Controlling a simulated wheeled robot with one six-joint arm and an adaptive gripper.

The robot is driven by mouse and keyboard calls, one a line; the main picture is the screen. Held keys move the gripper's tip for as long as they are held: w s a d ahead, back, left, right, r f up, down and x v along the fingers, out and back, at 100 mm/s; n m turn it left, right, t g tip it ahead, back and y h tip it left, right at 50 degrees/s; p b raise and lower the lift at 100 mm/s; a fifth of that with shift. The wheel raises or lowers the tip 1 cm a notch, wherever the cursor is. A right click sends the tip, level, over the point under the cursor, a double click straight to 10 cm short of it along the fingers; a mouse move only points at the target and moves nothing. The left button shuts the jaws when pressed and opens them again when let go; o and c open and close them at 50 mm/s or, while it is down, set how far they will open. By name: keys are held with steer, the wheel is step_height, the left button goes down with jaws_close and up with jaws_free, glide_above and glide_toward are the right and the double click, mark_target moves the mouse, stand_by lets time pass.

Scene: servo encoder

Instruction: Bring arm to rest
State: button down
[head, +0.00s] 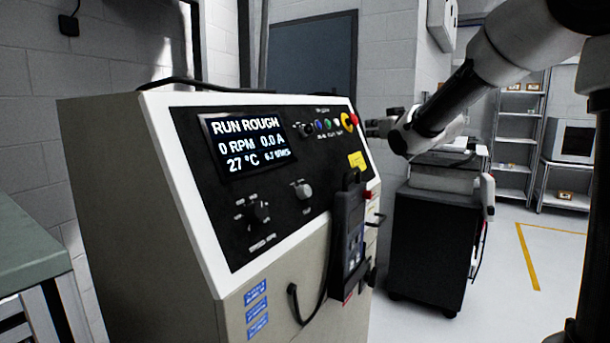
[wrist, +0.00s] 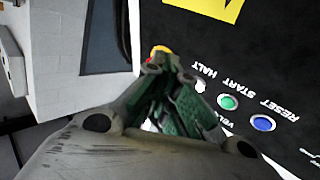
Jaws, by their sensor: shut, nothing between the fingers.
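My arm (head: 470,90) reaches in from the upper right in the head view. My gripper (head: 377,128) is at its end, beside the right edge of the control panel (head: 300,255), close to the red button on its yellow surround (head: 350,121). In the wrist view my gripper (wrist: 165,65) is shut and empty, its green-padded fingers together. The fingertips overlap part of the red and yellow button (wrist: 160,50); I cannot tell whether they touch it. The buttons marked START (wrist: 227,102) and RESET (wrist: 263,123) show to the right. The display (head: 247,142) reads RUN ROUGH, 0 RPM, 0.0 A, 27 °C.
A black handheld pendant (head: 347,235) hangs on the cabinet front with a cable loop. A dark cart (head: 432,245) stands behind at right. Shelves (head: 518,140) stand at the back right. A green-topped bench (head: 25,245) is at the left. Open floor (head: 490,290) lies at the lower right.

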steer(key=s+d+f+m+g+h, duration=0.2)
steer(key=s+d+f+g+h, duration=0.35)
steer(key=s+f, duration=0.85)
steer(key=s+d+f+m+g, duration=0.1)
steer(key=s+d+g, duration=0.1)
steer(key=s, duration=1.2)
steer(key=s+d+f+m+g, duration=0.1)
steer(key=s+d+f+g, duration=0.1)
steer(key=s, duration=1.2)
steer(key=shift+s+d+f+g+y, duration=0.25)
steer(key=shift+d+g+y, duration=0.3)
steer(key=shift+g, duration=0.6)
steer(key=shift+d, duration=0.1)
